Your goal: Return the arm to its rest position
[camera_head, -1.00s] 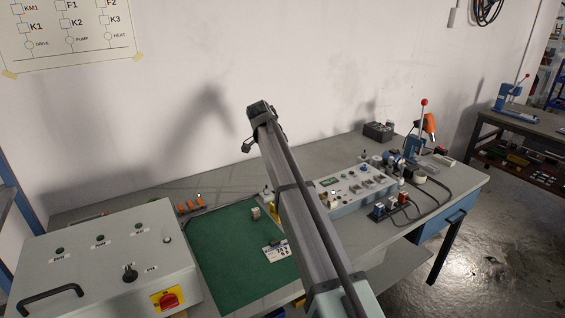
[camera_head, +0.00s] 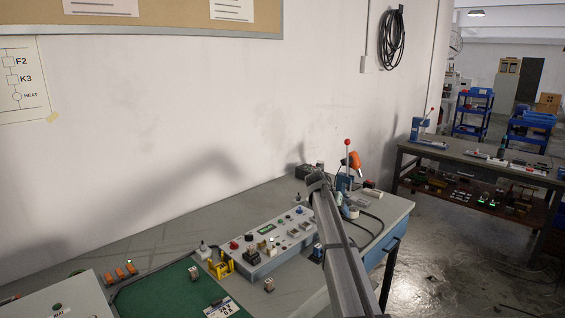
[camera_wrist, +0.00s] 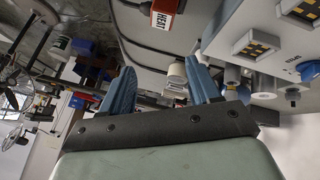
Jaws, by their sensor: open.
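My gripper shows in the wrist view (camera_wrist: 162,88), with its two blue fingers apart and nothing between them. In the head view my arm reaches from the lower right up over the right part of the workbench (camera_head: 165,238); the fingers themselves cannot be made out there.
The control box (camera_head: 265,242) with knobs and a display lies left of my arm. A red-knobbed lever press (camera_head: 345,175) and an orange tool (camera_head: 354,160) stand behind it. A green mat (camera_head: 165,292) lies at the lower left. A second bench (camera_head: 470,155) stands at the right.

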